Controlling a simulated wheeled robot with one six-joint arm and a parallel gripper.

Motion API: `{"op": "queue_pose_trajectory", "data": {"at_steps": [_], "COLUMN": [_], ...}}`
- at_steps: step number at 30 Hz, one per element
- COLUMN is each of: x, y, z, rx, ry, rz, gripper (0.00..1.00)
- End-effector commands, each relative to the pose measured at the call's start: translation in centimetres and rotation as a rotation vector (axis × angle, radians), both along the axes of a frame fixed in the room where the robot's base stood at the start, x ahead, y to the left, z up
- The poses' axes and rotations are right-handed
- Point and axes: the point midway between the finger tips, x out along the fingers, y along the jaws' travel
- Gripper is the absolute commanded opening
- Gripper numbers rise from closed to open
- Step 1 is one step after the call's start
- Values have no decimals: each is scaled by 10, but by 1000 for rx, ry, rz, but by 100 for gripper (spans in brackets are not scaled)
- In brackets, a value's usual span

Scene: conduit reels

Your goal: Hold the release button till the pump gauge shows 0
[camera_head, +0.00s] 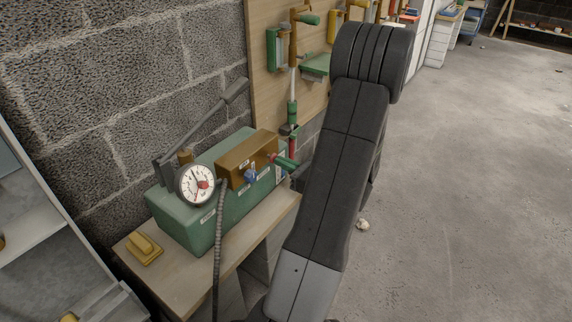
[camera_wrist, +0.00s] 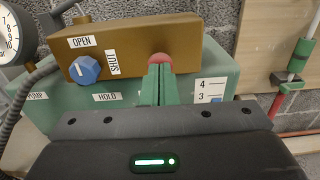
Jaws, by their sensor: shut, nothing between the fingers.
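The green pump (camera_head: 190,216) stands on a wooden bench, with a brown valve block (camera_head: 247,158) on top. The round white gauge (camera_head: 197,184) has a dark needle and a red patch; its reading is too small to tell. Part of the gauge (camera_wrist: 8,38) also shows at the left edge of the wrist view. The round red button (camera_wrist: 159,58) is on the block's front face. My gripper (camera_wrist: 158,68) has its green fingers shut and empty, with tips over the button's lower part. They appear to meet it, but contact is hard to tell. My gripper (camera_head: 275,158) also shows at the block in the head view.
A blue knob (camera_wrist: 85,69) sits left of the button, beside OPEN and SHUT labels. A dark hose (camera_head: 219,240) hangs from the pump. A pump lever (camera_head: 205,120) slants up behind. A yellow object (camera_head: 143,248) lies on the bench. Open floor is at right.

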Motion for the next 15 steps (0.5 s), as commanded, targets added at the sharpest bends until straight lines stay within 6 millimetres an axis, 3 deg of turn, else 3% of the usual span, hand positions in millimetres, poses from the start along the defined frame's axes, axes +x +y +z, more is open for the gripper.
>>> {"op": "queue_pose_trajectory", "data": {"at_steps": [7, 15], "x": [10, 11], "y": [14, 15], "z": [2, 0], "rx": [-1, 0], "ry": [1, -2], "rz": [2, 0], "gripper": [0, 0]}}
